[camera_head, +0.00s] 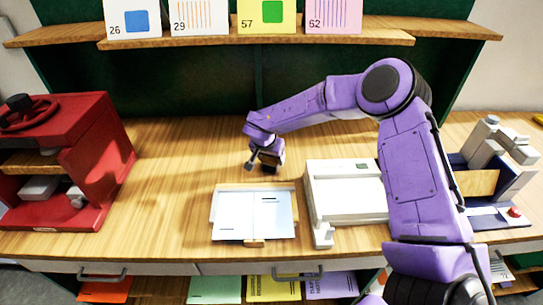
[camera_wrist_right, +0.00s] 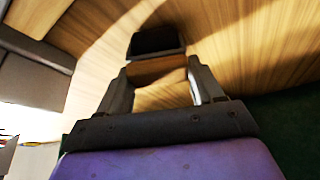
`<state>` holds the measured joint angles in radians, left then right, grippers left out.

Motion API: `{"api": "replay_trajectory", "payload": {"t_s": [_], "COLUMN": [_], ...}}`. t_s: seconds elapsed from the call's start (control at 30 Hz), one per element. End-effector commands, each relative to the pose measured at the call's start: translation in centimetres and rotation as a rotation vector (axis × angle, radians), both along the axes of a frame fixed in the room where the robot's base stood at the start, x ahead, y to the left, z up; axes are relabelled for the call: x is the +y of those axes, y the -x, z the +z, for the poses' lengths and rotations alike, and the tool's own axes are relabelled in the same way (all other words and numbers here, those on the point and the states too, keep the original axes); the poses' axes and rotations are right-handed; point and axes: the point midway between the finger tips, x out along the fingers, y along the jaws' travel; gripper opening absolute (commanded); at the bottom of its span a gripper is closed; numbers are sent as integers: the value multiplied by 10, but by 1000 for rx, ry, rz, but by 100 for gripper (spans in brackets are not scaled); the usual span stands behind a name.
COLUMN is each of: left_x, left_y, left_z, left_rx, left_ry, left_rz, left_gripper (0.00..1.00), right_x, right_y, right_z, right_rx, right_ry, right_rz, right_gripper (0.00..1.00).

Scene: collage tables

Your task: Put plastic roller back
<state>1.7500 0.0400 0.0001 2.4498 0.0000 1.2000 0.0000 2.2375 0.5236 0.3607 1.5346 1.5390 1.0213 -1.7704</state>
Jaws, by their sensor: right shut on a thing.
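My right gripper (camera_head: 262,158) reaches in from the right and hangs above the table behind the white tray. It is shut on the plastic roller (camera_head: 271,158), a small dark piece with a wooden part. In the right wrist view, the roller (camera_wrist_right: 157,41) shows as a black block in front of a wooden strip, between the two fingers of my right gripper (camera_wrist_right: 163,75). The gripper hides part of the roller in the head view. My left gripper is not in view.
A white tray (camera_head: 213,216) with pale sheets lies at the front centre. A white flat machine (camera_head: 345,185) stands right of it. A red press (camera_head: 95,150) stands at the left, a grey device (camera_head: 490,150) at the far right. Numbered cards line the shelf (camera_head: 270,43). The table's back left is clear.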

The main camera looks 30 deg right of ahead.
Motion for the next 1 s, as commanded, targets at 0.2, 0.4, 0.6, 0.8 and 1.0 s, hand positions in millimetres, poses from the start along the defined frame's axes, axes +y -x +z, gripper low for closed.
{"api": "replay_trajectory", "payload": {"t_s": [0.2,0.4,0.6,0.8,1.0], "left_x": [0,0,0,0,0], "left_y": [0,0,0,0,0], "left_z": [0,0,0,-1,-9], "left_rx": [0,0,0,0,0], "left_ry": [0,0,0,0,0], "left_rz": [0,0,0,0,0], "left_gripper": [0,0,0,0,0], "right_x": [-1,-2,0,0,16], "right_y": [3,4,2,1,12], "right_z": [-10,-13,-11,3,48], "right_rx": [9,12,8,3,-1], "right_ry": [-1,0,0,2,-1], "right_rz": [-5,-5,-3,0,-1], "right_gripper": [35,92,92,92,92]}}
